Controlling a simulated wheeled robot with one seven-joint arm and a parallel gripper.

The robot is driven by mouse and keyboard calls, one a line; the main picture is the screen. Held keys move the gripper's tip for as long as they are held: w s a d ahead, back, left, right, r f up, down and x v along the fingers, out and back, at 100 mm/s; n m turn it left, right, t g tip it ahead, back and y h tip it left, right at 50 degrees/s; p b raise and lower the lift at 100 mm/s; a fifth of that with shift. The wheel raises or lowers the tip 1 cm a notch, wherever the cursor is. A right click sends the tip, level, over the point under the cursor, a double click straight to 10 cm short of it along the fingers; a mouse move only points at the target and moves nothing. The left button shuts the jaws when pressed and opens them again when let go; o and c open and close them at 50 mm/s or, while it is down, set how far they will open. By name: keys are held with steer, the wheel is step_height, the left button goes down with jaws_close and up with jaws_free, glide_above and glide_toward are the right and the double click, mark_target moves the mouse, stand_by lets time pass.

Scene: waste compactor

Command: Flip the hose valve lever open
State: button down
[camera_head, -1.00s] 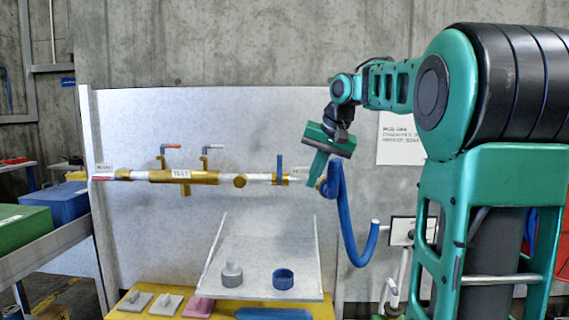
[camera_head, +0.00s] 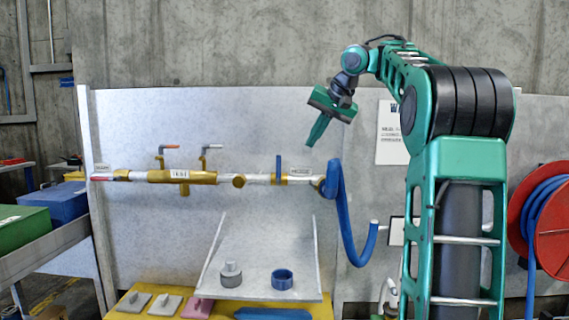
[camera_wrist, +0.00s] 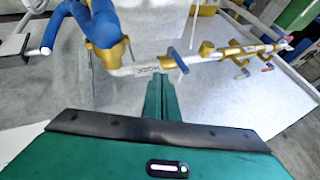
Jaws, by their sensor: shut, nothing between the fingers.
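A pipe with brass fittings (camera_head: 182,177) runs horizontally across a pale panel. Near its right end a thin blue lever (camera_head: 278,168) stands upright, across the pipe line. In the wrist view the lever (camera_wrist: 178,60) lies just beyond and right of my fingertips, with a gap in the head view. A thick blue hose (camera_head: 350,222) hangs from the brass end of the pipe (camera_head: 322,185). My green gripper (camera_head: 312,143) is shut and empty, above and right of the lever, pointing down-left; its fingers (camera_wrist: 160,75) also show in the wrist view.
Two smaller handles, one red-tipped (camera_head: 169,147) and one grey-tipped (camera_head: 211,147), stand on the pipe to the left. A slanted white tray (camera_head: 250,260) sits below. A red hose reel (camera_head: 550,225) stands at right.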

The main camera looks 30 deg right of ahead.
mark_target(279, 168)
steer(key=w+a+f, duration=0.3)
steer(key=w+f, duration=0.4)
steer(key=w, duration=0.1)
steer(key=shift+w+a+f, duration=0.2)
steer(key=shift+w+f, duration=0.05)
stand_by(0.4)
steer(key=shift+w, duration=0.1)
